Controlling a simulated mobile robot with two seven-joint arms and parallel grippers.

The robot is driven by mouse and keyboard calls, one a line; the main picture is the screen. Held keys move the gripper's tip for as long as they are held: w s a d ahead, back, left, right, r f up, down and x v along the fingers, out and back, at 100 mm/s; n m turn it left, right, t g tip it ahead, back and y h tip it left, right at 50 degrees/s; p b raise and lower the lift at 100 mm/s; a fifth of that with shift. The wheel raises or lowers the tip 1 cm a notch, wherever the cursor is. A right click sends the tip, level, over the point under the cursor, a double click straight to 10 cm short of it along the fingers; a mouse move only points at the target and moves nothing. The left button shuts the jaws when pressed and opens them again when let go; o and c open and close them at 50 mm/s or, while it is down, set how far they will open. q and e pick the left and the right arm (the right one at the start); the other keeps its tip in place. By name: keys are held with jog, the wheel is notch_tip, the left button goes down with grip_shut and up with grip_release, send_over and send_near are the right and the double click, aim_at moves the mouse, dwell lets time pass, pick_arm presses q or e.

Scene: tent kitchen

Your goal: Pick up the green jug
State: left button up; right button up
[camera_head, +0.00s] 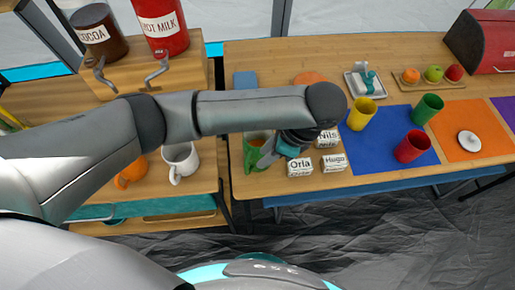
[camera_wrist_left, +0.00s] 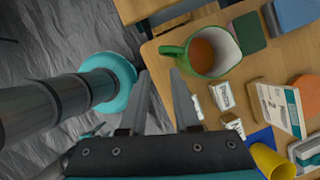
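The green jug (camera_head: 251,152) stands upright near the left front of the wooden table, partly hidden by my left gripper. In the left wrist view the green jug (camera_wrist_left: 208,52) is white inside with something brown in it, and its handle points toward my fingers. My left gripper (camera_head: 268,158) is beside the jug on its right in the head view. In the wrist view my left gripper (camera_wrist_left: 160,71) has its two fingers apart with nothing between them. One fingertip looks close to the handle; I cannot tell whether it touches. My right gripper is not in view.
White name blocks (camera_head: 301,167) stand just right of the gripper. A blue mat (camera_head: 372,152) holds a yellow cup (camera_head: 361,113) and a red cup (camera_head: 412,146). A white mug (camera_head: 181,161) and an orange mug (camera_head: 131,173) stand on the left shelf.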

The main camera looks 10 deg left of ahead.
aim_at(255, 154)
pick_arm(q)
jog(key=b+x, duration=0.1)
jog(key=x, duration=0.4)
jog(key=b+x, duration=0.2)
jog(key=x, duration=0.4)
jog(key=shift+w+d+f, duration=0.15)
jog(key=shift+d+f, duration=0.05)
jog(key=shift+a+f, duration=0.25)
jog(key=shift+f, duration=0.3)
jog(key=shift+c, duration=0.2)
grip_shut()
